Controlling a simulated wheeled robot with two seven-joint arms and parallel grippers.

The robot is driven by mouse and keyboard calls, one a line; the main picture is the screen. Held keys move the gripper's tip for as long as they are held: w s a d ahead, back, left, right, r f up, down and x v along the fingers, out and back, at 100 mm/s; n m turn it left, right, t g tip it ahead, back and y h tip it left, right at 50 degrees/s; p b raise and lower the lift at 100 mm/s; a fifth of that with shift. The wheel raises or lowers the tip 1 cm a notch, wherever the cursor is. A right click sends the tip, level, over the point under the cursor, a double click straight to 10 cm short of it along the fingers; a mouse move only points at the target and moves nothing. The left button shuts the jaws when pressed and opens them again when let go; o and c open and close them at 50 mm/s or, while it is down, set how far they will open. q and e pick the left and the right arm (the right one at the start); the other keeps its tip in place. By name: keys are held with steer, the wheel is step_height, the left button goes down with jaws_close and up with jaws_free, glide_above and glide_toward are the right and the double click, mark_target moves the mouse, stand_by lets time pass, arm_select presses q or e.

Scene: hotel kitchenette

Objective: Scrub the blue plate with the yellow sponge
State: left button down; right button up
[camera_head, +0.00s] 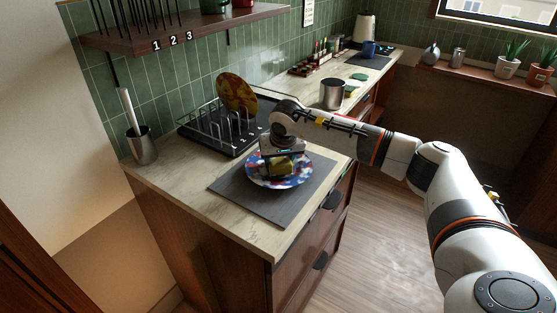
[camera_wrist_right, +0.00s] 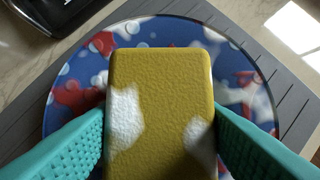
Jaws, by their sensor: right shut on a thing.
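The blue plate (camera_head: 296,174) has red and white patches and lies on a grey mat on the counter. It fills much of the right wrist view (camera_wrist_right: 70,98). The yellow sponge (camera_wrist_right: 160,95) has white patches and sits between the two teal fingers of my right gripper (camera_wrist_right: 160,140). In the head view the sponge (camera_head: 282,168) is over the middle of the plate, below my right gripper (camera_head: 279,158). My right gripper is shut on it. I cannot tell whether the sponge touches the plate. My left gripper is not in view.
The grey mat (camera_head: 240,190) lies under the plate. A black dish rack (camera_head: 215,133) holding a brown patterned plate (camera_head: 236,92) stands behind it. A metal cup (camera_head: 142,147) with a brush stands at the left end. A metal pot (camera_head: 332,94) and a green sponge (camera_head: 359,77) are farther back.

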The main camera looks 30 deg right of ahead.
steer(key=shift+r+p, duration=2.6)
steer(key=shift+r, duration=1.5)
steer(key=p, duration=0.2)
steer(key=a+r+p, duration=0.1)
steer(key=p, duration=0.1)
steer(key=shift+w+a+r, duration=0.1)
steer(key=shift+w, duration=0.2)
steer(key=shift+s+d+p, duration=0.1)
steer(key=shift+d+p, duration=0.1)
steer(key=shift+p, duration=0.15)
steer(key=shift+s+d+f, duration=0.2)
steer(key=shift+d+f, duration=0.05)
steer(key=shift+d, duration=0.15)
steer(key=shift+f, duration=0.15)
steer(key=shift+f+b, duration=2.75)
steer(key=shift+f, duration=1.2)
steer(key=shift+f+b, duration=0.35)
steer(key=shift+f, duration=0.1)
